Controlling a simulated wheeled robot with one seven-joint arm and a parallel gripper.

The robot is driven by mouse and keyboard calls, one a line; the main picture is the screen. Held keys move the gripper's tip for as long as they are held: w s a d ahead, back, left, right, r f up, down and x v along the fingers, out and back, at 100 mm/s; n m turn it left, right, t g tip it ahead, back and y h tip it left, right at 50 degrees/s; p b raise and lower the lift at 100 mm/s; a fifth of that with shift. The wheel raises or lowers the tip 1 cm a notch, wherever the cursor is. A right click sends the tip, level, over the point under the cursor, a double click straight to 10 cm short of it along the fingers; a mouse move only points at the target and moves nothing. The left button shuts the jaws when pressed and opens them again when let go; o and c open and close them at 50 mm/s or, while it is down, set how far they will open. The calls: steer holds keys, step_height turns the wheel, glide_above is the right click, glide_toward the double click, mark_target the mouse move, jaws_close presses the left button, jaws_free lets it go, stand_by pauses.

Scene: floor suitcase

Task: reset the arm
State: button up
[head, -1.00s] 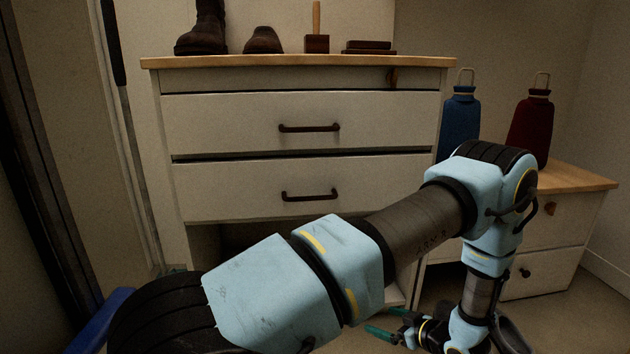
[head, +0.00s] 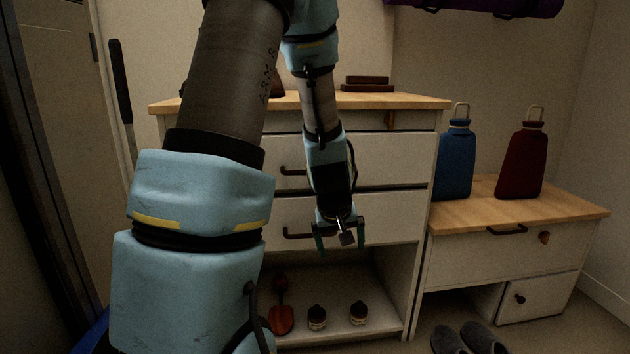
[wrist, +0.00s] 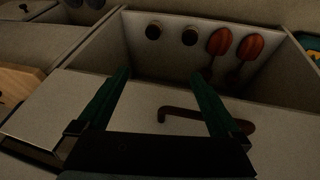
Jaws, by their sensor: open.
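My gripper (head: 340,236) hangs at the end of my raised arm, in front of the lower drawer of the white dresser (head: 390,215) in the head view. Its two green fingers are apart with nothing between them. In the wrist view my gripper (wrist: 160,100) also shows its fingers spread, with a dark drawer handle (wrist: 190,117) and the dresser's open lower shelf beyond them. My arm hides the left part of the dresser and most of what stands on its top.
A blue bottle (head: 455,160) and a dark red bottle (head: 521,160) stand on the low cabinet (head: 480,212). Grey slippers (head: 470,340) lie on the floor.

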steer(key=s+a+r+m+g+y+p, duration=0.25)
steer(key=s+a+r, duration=0.55)
steer(key=s+a, duration=0.45)
step_height(320, 180, up, 38)
steer(key=p, duration=3.7)
steer(key=shift+w+f+h+p, duration=0.25)
steer(key=shift+h+p, duration=0.05)
steer(key=shift+h, duration=0.15)
